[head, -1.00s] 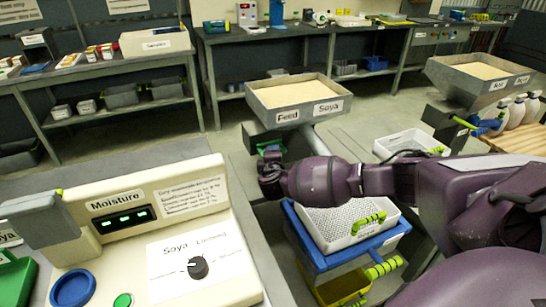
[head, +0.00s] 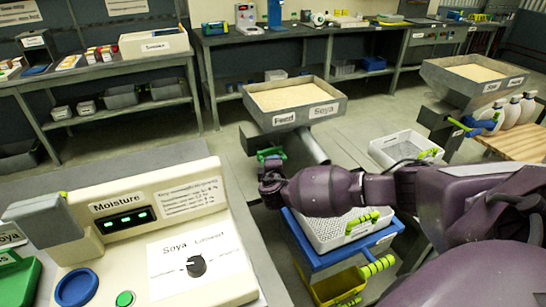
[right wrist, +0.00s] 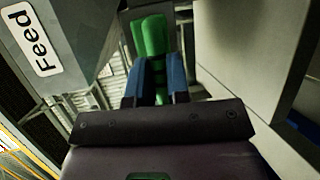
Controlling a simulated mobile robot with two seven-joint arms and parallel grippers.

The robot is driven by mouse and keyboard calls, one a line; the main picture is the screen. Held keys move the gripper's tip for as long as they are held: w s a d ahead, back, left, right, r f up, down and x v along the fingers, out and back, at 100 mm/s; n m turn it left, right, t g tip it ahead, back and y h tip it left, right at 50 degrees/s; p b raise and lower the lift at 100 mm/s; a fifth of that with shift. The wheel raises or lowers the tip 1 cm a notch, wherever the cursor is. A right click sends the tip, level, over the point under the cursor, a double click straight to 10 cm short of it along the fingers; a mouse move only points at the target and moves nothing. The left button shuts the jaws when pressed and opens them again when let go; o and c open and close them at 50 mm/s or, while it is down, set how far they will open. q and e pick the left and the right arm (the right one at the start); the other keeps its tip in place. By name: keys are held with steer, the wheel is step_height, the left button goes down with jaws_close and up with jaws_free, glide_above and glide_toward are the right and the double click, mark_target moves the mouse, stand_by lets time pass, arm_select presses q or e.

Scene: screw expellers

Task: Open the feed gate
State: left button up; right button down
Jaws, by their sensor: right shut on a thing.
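The feed hopper (head: 330,109), labelled "Feed" and "Soya", is full of pale grain and stands mid-picture in the head view. A green handle (head: 271,153) shows under its front left side. My right gripper (head: 270,170) reaches in from the right at that handle. In the right wrist view, its blue fingers (right wrist: 155,85) are shut on the upright green handle (right wrist: 153,38), one on each side. The "Feed" label (right wrist: 37,43) shows at the left there. The gate itself is hidden. My left gripper is not in view.
A moisture console (head: 150,235) with a knob fills the front left. A white perforated basket (head: 335,228) sits on a blue-topped stand (head: 315,257) below my right arm. A second hopper (head: 475,80) stands at the right. Grey floor lies behind the console.

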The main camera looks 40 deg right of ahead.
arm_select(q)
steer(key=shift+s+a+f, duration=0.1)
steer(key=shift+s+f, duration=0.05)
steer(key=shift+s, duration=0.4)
arm_select(e)
steer(key=shift+s+a, duration=0.15)
steer(key=shift+s, duration=0.7)
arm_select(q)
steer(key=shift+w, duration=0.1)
arm_select(e)
steer(key=c, duration=1.1)
jaws_free()
arm_select(q)
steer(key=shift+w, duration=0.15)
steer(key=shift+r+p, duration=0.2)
steer(key=shift+p, duration=0.1)
